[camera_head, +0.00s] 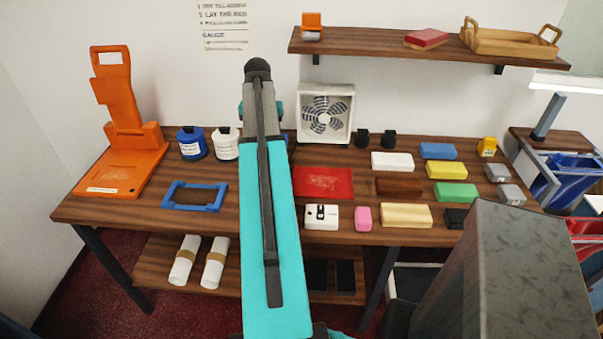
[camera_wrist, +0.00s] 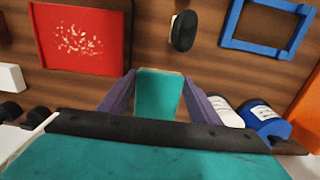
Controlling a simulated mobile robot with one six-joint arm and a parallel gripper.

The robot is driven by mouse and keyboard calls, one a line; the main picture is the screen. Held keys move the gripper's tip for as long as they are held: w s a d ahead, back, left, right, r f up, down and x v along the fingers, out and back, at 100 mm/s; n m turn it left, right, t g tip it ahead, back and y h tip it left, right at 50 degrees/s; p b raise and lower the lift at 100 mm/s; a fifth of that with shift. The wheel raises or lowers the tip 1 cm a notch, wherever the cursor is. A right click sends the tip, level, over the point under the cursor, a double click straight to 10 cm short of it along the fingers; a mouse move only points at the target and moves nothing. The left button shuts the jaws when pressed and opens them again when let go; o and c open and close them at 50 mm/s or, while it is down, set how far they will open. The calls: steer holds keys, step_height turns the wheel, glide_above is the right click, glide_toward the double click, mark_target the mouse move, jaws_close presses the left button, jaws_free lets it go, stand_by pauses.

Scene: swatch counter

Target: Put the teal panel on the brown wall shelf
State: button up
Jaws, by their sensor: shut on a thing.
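My gripper (camera_wrist: 159,80) is shut on the teal panel (camera_wrist: 159,95), which shows between its two purple-grey fingers in the wrist view. The gripper is above the back part of the counter. In the head view my raised teal arm hides the grip, and I cannot make out the panel clearly there. The brown wall shelf (camera_head: 372,44) is on the back wall at upper right, apart from the gripper and higher than the counter. An orange item (camera_head: 312,27) stands at its left end, a red box (camera_head: 426,38) lies further right, and a wooden tray (camera_head: 512,43) sits at the right end.
Bare shelf shows between the orange item and the red box. Below, a white fan (camera_head: 340,100) stands against the wall. The counter (camera_head: 222,172) holds a tall orange stand (camera_head: 120,95), two bottles (camera_head: 226,146), a blue frame (camera_head: 170,196), a red mat (camera_head: 323,182) and several coloured blocks.

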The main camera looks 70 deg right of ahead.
steer(key=shift+f+p, duration=0.75)
steer(key=shift+f, duration=2.4)
steer(key=shift+f+p, duration=0.5)
steer(key=shift+f, duration=1.35)
steer(key=shift+f, duration=0.15)
steer(key=o, duration=1.1)
steer(key=shift+r, duration=0.25)
steer(key=shift+r+b, duration=1.2)
steer(key=shift+r, duration=4.7)
